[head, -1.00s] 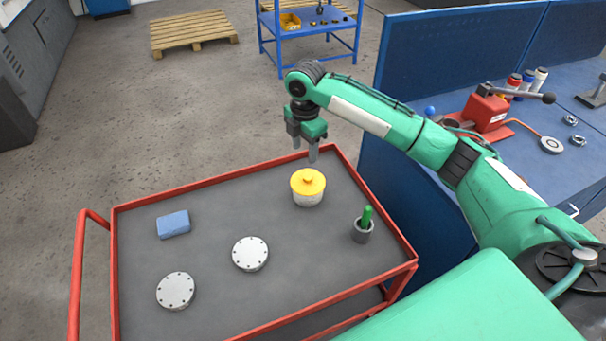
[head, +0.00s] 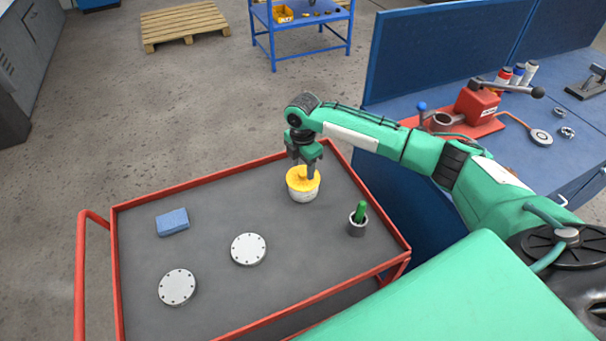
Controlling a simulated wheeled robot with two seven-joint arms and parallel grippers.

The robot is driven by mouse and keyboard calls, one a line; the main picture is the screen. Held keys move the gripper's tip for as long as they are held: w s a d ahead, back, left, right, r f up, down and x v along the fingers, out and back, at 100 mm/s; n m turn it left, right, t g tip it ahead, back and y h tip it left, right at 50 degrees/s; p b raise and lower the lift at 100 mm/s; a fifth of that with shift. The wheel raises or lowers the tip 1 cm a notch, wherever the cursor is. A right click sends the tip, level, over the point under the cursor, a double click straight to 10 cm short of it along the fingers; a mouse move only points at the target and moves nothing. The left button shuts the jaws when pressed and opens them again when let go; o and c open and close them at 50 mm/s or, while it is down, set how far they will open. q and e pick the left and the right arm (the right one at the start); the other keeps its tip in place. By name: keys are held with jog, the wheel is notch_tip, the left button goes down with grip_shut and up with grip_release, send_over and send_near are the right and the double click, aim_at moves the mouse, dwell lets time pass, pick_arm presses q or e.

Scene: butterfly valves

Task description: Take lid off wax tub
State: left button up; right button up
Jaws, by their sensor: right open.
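The wax tub (head: 303,195) is a white round pot standing upright on the cart's grey top. Its yellow lid (head: 296,181) sits on it. My right gripper (head: 303,172) is open, pointing down directly over the lid, with its fingers at about the height of the lid's knob. The gripper hides part of the lid and the knob, and I cannot tell whether the fingers touch it. My left gripper is not in view.
The red-railed cart (head: 205,268) also carries a blue block (head: 172,222), two white flanged discs (head: 248,249) (head: 177,287) and a grey cup (head: 357,228) holding a green-handled item (head: 361,210). A blue workbench (head: 430,90) stands to the right.

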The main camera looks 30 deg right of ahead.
jog(key=shift+f, duration=1.2)
jog(key=c, duration=1.1)
jog(key=shift+o, duration=0.2)
jog(key=shift+r, duration=0.15)
